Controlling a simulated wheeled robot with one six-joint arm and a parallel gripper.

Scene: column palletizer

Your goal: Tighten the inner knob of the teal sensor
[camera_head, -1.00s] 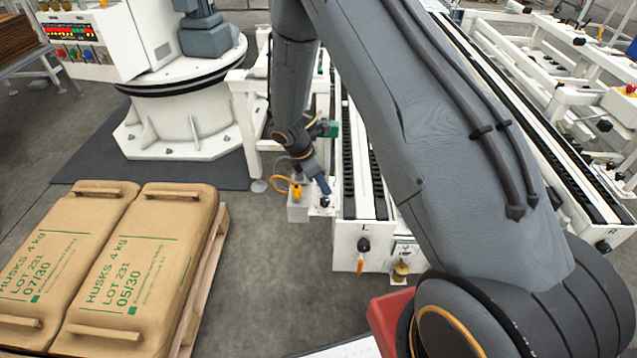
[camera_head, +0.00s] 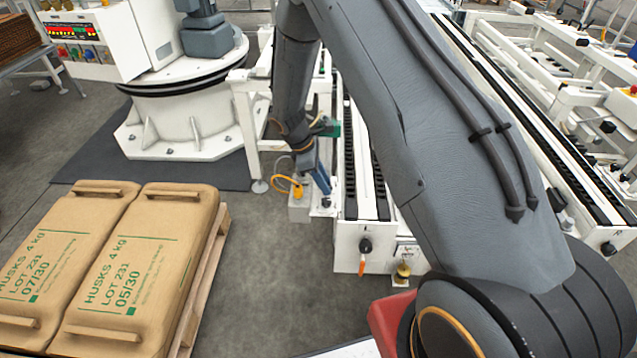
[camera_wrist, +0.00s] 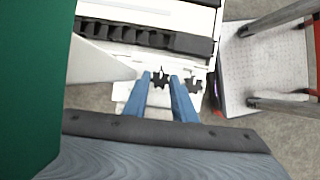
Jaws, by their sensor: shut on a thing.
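My gripper (camera_wrist: 161,82) shows two blue fingers in the wrist view, shut on a black star-shaped knob (camera_wrist: 160,79) between their tips. A second black star knob (camera_wrist: 191,85) sits just right of the right finger, apart from the grip. Both knobs are on a white bracket at the conveyor's end. In the head view my gripper (camera_head: 323,180) points down at that bracket, and the fingers largely hide the knobs. I cannot make out a teal sensor body; a dark green block (camera_head: 328,127) shows beside my wrist and fills the left of the wrist view.
The white conveyor (camera_head: 349,235) is close on the right. Brown sacks (camera_head: 140,270) lie on a pallet at the left. Grey floor between is clear.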

